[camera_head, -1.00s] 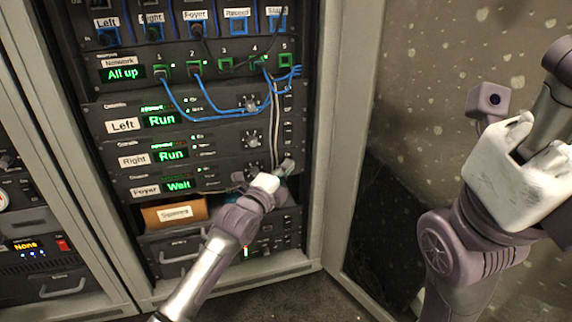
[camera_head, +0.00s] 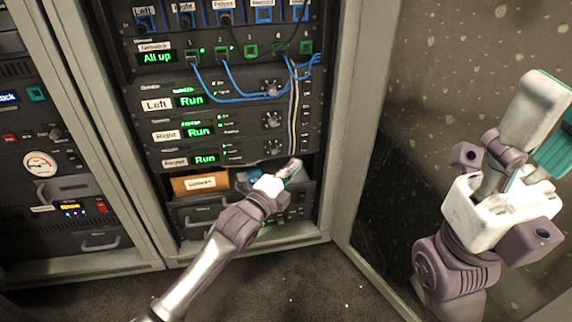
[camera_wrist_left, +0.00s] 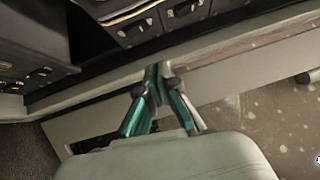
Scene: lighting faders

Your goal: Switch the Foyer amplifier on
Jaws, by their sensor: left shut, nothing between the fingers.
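The Foyer amplifier (camera_head: 233,154) is the lowest of three stacked amplifiers in the rack. Its green display (camera_head: 205,158) reads Run, and its white label (camera_head: 175,162) sits to the left. My left gripper (camera_head: 293,168) is shut and empty in front of the lower right of this amplifier, partly hiding that area. I cannot tell whether it touches anything. The shut fingertips also show in the left wrist view (camera_wrist_left: 153,73), before rack edges. My right gripper (camera_head: 545,125) is at the right, away from the rack; its finger opening is unclear.
The Left amplifier (camera_head: 225,98) and Right amplifier (camera_head: 228,129) above also read Run. Blue cables (camera_head: 240,97) and pale vertical cables (camera_head: 294,110) hang across the front. An orange-brown labelled box (camera_head: 200,183) sits below. A rack post (camera_head: 340,130) stands to the right.

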